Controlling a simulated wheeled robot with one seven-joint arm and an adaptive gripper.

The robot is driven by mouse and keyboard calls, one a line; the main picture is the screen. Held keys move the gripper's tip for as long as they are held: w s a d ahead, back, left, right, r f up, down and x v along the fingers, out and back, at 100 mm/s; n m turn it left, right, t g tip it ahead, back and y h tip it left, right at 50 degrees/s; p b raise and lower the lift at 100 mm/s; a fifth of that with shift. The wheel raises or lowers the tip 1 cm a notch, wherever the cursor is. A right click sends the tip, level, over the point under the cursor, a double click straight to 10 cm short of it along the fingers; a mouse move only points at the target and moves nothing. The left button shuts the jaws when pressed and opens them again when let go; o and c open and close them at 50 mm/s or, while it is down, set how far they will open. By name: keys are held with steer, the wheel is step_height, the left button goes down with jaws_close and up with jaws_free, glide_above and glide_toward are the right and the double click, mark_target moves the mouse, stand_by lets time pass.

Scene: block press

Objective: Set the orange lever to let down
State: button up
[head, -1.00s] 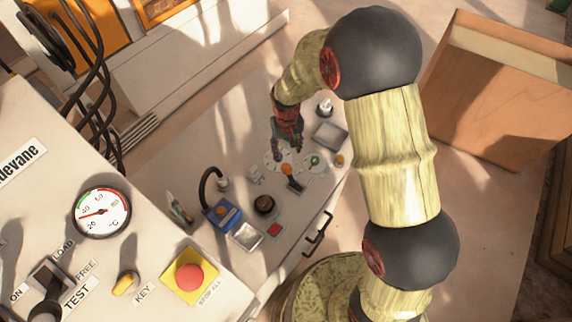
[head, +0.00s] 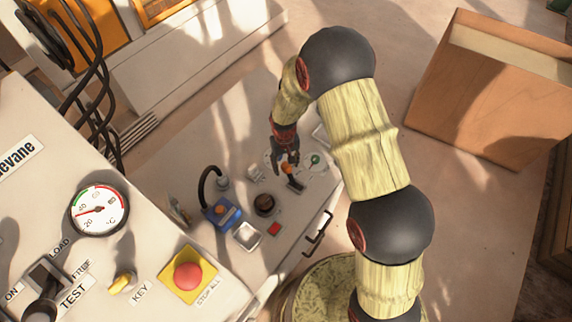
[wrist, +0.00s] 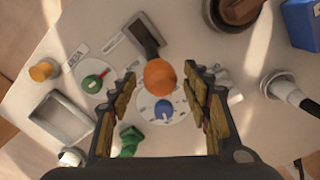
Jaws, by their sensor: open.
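The orange lever (head: 288,169) stands on the pale bench panel in the head view, its round orange knob above a dark base plate. In the wrist view the orange knob (wrist: 160,77) is near the middle, with the dark plate (wrist: 145,36) above it. My gripper (head: 283,155) is open just above the lever in the head view. In the wrist view my gripper (wrist: 160,86) has one finger on each side of the knob, with gaps showing. I cannot tell how deep the knob sits between them. Any lettering for the lever positions is not readable.
A blue knob (wrist: 164,108) on a white dial and a green knob (wrist: 92,84) sit close by. A grey tray (wrist: 62,118), a yellow knob (wrist: 43,70) and a dark round knob (head: 264,204) surround them. A red stop button (head: 188,276) is on the nearer cabinet.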

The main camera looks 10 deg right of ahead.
steer(key=shift+c, duration=0.2)
jaws_close()
stand_by(0.6)
